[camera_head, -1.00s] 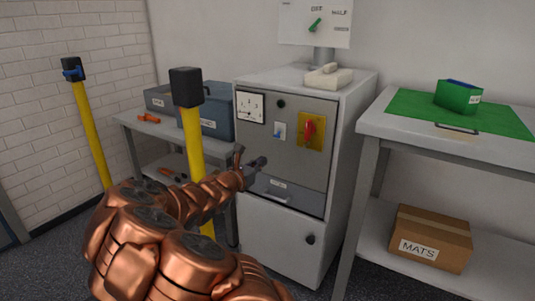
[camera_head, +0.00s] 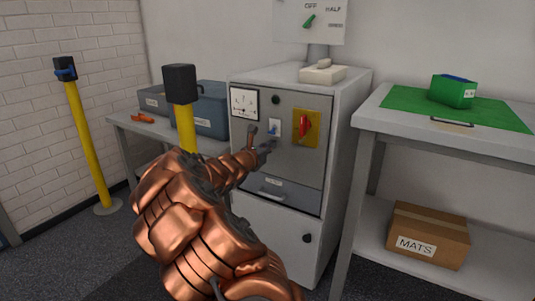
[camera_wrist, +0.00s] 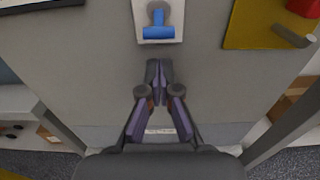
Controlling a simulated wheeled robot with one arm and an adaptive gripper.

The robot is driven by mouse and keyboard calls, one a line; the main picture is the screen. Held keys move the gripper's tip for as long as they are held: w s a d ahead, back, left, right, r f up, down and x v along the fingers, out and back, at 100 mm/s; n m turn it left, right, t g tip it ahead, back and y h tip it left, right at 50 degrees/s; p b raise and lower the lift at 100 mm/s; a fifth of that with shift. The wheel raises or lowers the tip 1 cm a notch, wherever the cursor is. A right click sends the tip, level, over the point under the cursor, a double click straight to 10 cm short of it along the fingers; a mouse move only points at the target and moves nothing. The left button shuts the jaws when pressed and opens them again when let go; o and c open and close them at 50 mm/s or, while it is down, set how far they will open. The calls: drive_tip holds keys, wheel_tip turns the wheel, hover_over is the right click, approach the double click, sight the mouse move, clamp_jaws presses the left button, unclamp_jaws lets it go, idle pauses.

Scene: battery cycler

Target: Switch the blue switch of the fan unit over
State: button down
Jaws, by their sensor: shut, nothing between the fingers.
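The blue switch (camera_head: 275,130) sits on a small white plate on the grey front panel of a white cabinet (camera_head: 268,212). In the wrist view the blue switch (camera_wrist: 158,32) has a grey round pivot above a wide blue bar, at the plate's lower part. My gripper (camera_head: 263,142) is in front of the panel, close to the switch and slightly below it. In the wrist view my gripper (camera_wrist: 159,68) has its fingertips together, empty, just below the plate, apart from the blue bar. The distance to the panel is hard to tell.
A red rotary handle (camera_head: 304,125) on a yellow plate is right of the switch; a dial gauge (camera_head: 244,103) is left. A drawer (camera_head: 272,190) is below. A yellow post (camera_head: 184,124) stands left of the cabinet, near my arm. A bench (camera_head: 400,118) stands right.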

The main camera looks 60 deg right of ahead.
sight(272, 131)
drive_tip(key=shift+a+r, duration=0.2)
drive_tip(key=shift+r, duration=0.45)
drive_tip(key=shift+a+r, duration=0.2)
drive_tip(key=shift+r, duration=0.4)
drive_tip(key=shift+s+r+y+p, duration=0.1)
drive_tip(key=shift+r+y+p, duration=0.2)
drive_tip(key=shift+p, duration=0.55)
drive_tip(key=shift+f, duration=0.15)
